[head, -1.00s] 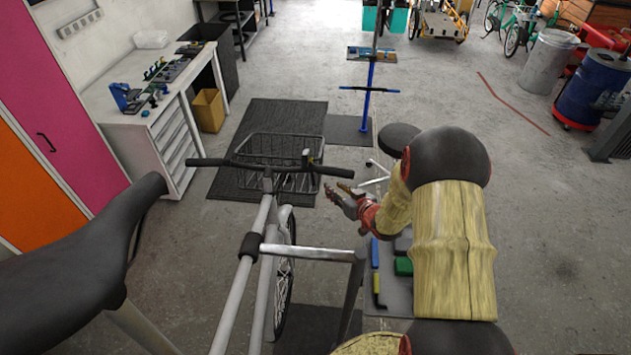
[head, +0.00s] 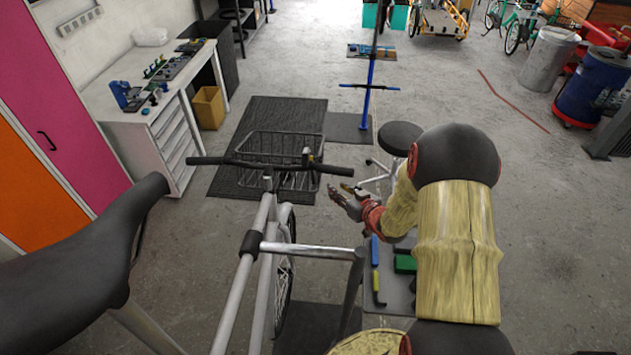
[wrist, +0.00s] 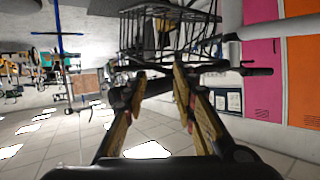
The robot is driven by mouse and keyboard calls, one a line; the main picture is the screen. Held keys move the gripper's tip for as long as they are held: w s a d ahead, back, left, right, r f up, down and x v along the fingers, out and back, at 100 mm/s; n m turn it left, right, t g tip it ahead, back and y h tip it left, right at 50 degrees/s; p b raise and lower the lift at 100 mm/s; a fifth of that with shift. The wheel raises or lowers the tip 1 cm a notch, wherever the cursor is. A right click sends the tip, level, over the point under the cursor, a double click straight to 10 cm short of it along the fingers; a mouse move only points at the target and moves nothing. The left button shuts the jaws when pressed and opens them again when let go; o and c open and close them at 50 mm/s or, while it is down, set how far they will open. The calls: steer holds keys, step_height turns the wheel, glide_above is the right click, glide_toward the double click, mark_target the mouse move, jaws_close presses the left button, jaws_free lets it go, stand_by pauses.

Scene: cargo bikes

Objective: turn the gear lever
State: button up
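The bicycle handlebar (head: 255,165) runs across the middle of the head view above a wire basket. A small dark upright part (head: 307,157), perhaps the gear lever, stands on its right half; its exact shape is too small to tell. My gripper (head: 340,190) is just right of and below the right grip (head: 336,170), apart from it as far as I can tell. Its fingers are spread and empty. In the wrist view my gripper (wrist: 160,79) is also open, with the basket (wrist: 160,35) beyond and dark handlebar parts (wrist: 255,71) to the right.
The bike's grey frame (head: 236,300) and black saddle (head: 65,255) fill the lower left. A black stool (head: 400,138) stands just beyond my arm. A tray with coloured tools (head: 400,285) lies below it. A white workbench (head: 115,100) is at left; open floor lies to the right.

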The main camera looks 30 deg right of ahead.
steer(key=v, duration=1.2)
steer(key=s+d+f+m+g+h, duration=0.1)
steer(key=s+d+f+g+h, duration=0.1)
steer(key=s+d+f+g, duration=0.45)
steer(key=s+f+m+g+h+b, duration=0.15)
steer(key=s+g+b, duration=0.25)
steer(key=s, duration=0.4)
steer(key=s+a+r+n+t+y+b, duration=0.1)
steer(key=a+r+b, duration=0.2)
steer(key=a+b, duration=0.7)
steer(key=s+a+r+n+t+y+b, duration=0.1)
steer(key=s+a+r+n+y+b, duration=0.1)
steer(key=a+b, duration=0.9)
steer(key=a, duration=0.6)
steer(key=shift+r, duration=0.35)
